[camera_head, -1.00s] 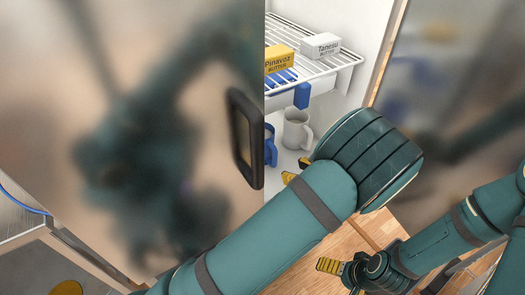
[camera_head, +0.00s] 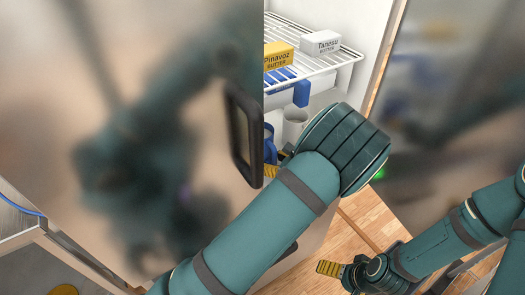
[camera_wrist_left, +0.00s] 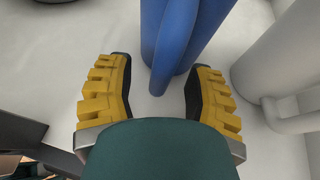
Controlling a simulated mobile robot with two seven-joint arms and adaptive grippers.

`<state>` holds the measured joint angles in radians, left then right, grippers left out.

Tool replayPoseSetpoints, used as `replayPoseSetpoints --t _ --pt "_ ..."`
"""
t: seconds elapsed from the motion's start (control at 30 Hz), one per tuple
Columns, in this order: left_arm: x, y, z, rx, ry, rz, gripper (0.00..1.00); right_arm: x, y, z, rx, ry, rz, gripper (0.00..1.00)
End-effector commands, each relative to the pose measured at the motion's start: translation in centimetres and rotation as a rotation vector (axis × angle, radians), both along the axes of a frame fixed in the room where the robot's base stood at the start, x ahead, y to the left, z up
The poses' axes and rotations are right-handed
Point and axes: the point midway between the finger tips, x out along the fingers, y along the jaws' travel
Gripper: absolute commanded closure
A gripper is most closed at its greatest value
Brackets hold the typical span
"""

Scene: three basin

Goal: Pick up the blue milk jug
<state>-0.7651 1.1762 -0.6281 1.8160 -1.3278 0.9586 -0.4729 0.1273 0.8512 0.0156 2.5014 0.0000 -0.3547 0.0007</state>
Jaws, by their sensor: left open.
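The blue milk jug (camera_head: 269,148) stands inside the fridge, mostly hidden behind the door edge and my left gripper in the head view. In the left wrist view the blue jug (camera_wrist_left: 190,28) is at the top centre, with its handle toward me. My left gripper (camera_wrist_left: 158,70) is open, its yellow fingers on either side of the handle; I cannot tell whether they touch it. In the head view my left gripper (camera_head: 278,164) shows only as bits of yellow by the jug. My right gripper (camera_head: 332,267) is low, outside the fridge; its opening is unclear.
A wire shelf (camera_head: 335,58) above holds a yellow butter box (camera_head: 278,58) and a white one (camera_head: 320,44). The fridge door handle (camera_head: 243,135) is close on the left.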

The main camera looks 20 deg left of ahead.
Motion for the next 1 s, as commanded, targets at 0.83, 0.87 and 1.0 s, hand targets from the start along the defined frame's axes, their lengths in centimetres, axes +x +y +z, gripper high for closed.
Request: replayPoseSetpoints --t 0.83,0.87,1.0 --pt "-0.02 -0.03 0.26 -0.001 0.0 0.0 1.0 -0.02 0.0 0.09 0.0 0.001 0.0 0.0" --pt "-0.01 -0.03 0.35 -0.001 0.0 0.0 1.0 -0.03 0.0 0.12 0.0 0.001 0.0 0.0" --pt "0.01 -0.03 0.96 0.0 -0.001 0.0 1.0 -0.06 0.01 0.3 0.0 0.001 0.0 0.0"
